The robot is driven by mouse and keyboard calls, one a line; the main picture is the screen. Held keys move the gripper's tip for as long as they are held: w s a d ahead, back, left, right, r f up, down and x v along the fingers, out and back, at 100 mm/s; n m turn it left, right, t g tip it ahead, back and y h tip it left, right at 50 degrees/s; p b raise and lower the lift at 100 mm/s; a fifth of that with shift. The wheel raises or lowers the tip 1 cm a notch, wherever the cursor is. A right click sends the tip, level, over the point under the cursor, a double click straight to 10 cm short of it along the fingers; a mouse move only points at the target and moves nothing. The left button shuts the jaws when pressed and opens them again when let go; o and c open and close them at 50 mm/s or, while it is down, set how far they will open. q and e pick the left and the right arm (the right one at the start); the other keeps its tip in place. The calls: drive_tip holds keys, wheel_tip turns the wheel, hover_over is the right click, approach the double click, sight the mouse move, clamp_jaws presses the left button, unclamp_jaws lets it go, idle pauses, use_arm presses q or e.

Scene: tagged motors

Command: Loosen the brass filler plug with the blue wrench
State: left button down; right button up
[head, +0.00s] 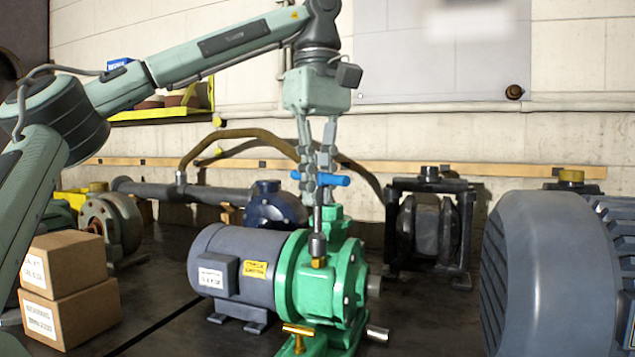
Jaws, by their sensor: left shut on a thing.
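My left gripper (317,192) points down and is shut on the blue wrench (336,180), a T-handled tool with a blue crossbar and a dark upright shaft. The wrench's socket end (317,245) sits over the brass filler plug (318,262) on top of the green pump (315,283). Only the lower part of the plug shows below the socket; I cannot tell how far the socket encloses it. The pump is joined to a grey motor (230,262) with white and yellow tags. My right gripper is not in view.
Cardboard boxes (75,312) are stacked at the left. A large blue-grey motor (545,270) fills the right. A black-framed pump (430,225) and a dark blue pump (275,207) stand behind. A brass T-handle (298,331) is low in front of the green pump.

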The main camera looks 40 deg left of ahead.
use_arm(q)
drive_tip(key=shift+f+b, duration=0.4)
drive_tip(key=shift+f, duration=0.5)
